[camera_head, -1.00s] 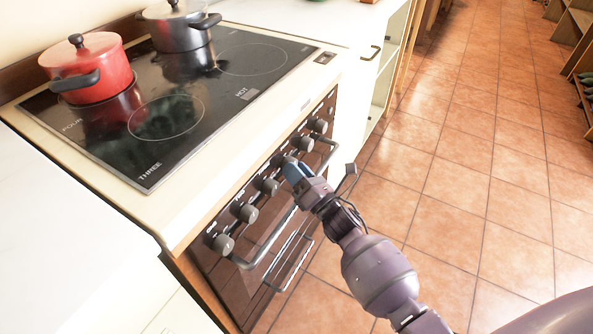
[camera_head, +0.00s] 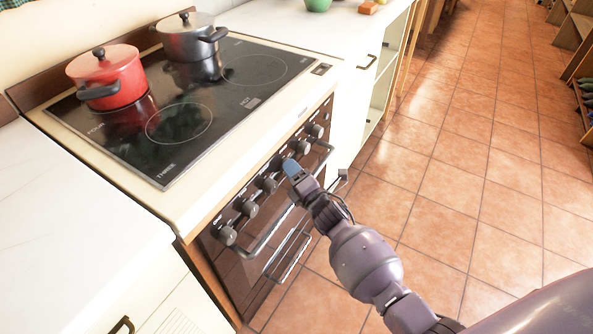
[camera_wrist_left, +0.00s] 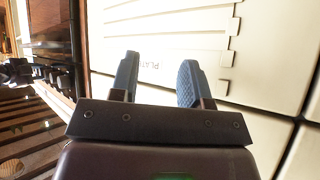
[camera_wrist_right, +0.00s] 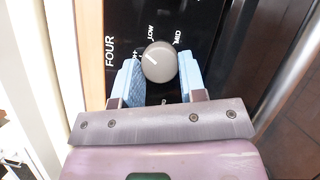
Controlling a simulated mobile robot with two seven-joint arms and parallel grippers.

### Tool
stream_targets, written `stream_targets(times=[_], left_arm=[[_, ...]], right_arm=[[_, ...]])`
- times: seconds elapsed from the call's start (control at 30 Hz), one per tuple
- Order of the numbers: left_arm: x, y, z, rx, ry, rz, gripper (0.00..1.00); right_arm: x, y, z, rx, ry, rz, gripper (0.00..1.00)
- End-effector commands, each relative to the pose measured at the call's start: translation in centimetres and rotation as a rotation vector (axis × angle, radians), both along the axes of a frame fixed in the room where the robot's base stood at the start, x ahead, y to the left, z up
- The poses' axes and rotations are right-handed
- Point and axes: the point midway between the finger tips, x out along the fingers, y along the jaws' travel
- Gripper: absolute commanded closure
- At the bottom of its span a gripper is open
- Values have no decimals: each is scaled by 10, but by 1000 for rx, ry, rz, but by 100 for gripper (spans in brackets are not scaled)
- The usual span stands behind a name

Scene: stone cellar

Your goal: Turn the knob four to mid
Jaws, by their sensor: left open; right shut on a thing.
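In the right wrist view, knob four (camera_wrist_right: 158,62) is a round grey knob between the blue fingertips of my right gripper (camera_wrist_right: 161,78). The printed words FOUR, LOW and MID show around it, and another label is partly hidden by the left finger. Its short white mark lies on the upper-left part of its face, left of LOW. In the head view, my right gripper (camera_head: 291,168) is at the oven's knob row and hides most of this knob. My left gripper (camera_wrist_left: 158,78) shows only in the left wrist view, open and empty, in front of pale cabinet panels.
Other knobs (camera_head: 249,208) line the oven front, above the oven handle (camera_head: 262,244). A red pot (camera_head: 106,80) and a grey pot (camera_head: 190,42) stand on the black cooktop (camera_head: 180,147). The tiled floor at the right is open.

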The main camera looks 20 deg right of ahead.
Motion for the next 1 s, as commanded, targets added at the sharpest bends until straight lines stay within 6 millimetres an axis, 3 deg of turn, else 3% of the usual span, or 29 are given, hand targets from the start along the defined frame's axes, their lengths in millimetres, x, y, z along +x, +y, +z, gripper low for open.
stream_targets(times=[0.03, 0.4, 1.0], left_arm=[[4, -1, 12, -2, -20, 1, 57], [6, -2, 46, -11, -57, 19, 57], [-2, 6, 76, -5, -71, 33, 57]], right_arm=[[2, 0, 11, 31, 18, 0, 86], [2, -1, 14, 307, 236, 1, 86], [3, -5, 14, 751, 590, -1, 86]])
